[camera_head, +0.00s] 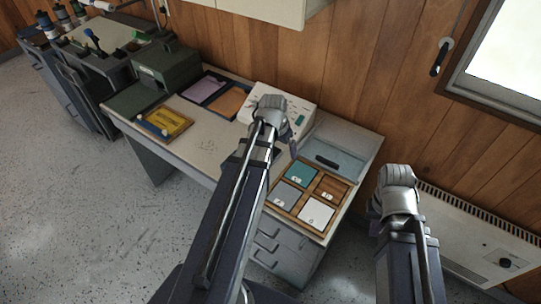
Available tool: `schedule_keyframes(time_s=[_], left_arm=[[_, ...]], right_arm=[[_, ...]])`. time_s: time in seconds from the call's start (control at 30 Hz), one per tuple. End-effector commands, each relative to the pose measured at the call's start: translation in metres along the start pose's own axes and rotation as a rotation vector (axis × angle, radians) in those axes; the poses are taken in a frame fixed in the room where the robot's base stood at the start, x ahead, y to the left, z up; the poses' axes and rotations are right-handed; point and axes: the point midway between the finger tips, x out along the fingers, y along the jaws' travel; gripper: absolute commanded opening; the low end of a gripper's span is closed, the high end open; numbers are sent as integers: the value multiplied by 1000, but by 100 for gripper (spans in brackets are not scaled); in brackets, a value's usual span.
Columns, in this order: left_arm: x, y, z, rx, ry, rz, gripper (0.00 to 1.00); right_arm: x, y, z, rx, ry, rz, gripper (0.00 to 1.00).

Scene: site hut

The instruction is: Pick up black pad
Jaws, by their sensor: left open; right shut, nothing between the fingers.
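A small dark, flat item (327,163) lies in a pale grey shallow tray (350,158) at the desk's right end; it may be the black pad, but it is too small to be sure. My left gripper (272,108) is over the desk, in front of the white panel and left of that tray; it is open and holds nothing that I see. My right gripper (397,180) is off the desk's right end, near the wall heater, shut and empty. The fingers of both are mostly hidden by the wrists.
A wooden tray (272,203) holds teal, brown, grey and white squares. A white panel (300,110), a dark tray with purple and orange sheets (205,104), a yellow item (165,122) and a green box (165,65) stand along the desk (205,140). A heater (470,240) is right.

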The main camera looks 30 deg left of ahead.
Motion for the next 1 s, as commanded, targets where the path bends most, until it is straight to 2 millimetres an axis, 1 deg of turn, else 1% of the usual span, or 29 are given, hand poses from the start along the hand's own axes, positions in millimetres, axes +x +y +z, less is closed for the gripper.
schedule_keyframes(time_s=[0.03,0.1,0.2,0.27,0.33,0.47,0.77,0.93,1.0], left_arm=[[2,-21,-1,-19,17,-5,100],[2,-41,0,-31,39,-12,100],[1,-59,1,-41,58,-18,100],[1,-64,1,-44,65,-21,100],[0,-68,2,-46,68,-22,100],[2,-68,2,-45,69,-22,100],[28,-68,0,-44,67,-22,100],[27,-67,0,-45,67,-22,100],[30,-68,0,-44,67,-22,100]], right_arm=[[3,0,0,0,0,0,0],[4,0,0,0,0,0,0],[5,0,0,0,0,0,0],[5,0,0,0,0,0,0],[5,0,0,0,0,0,0],[7,-1,0,0,0,0,0],[31,-3,-2,0,0,0,0],[31,-3,-2,0,0,0,0],[33,-3,-2,0,0,0,0]])
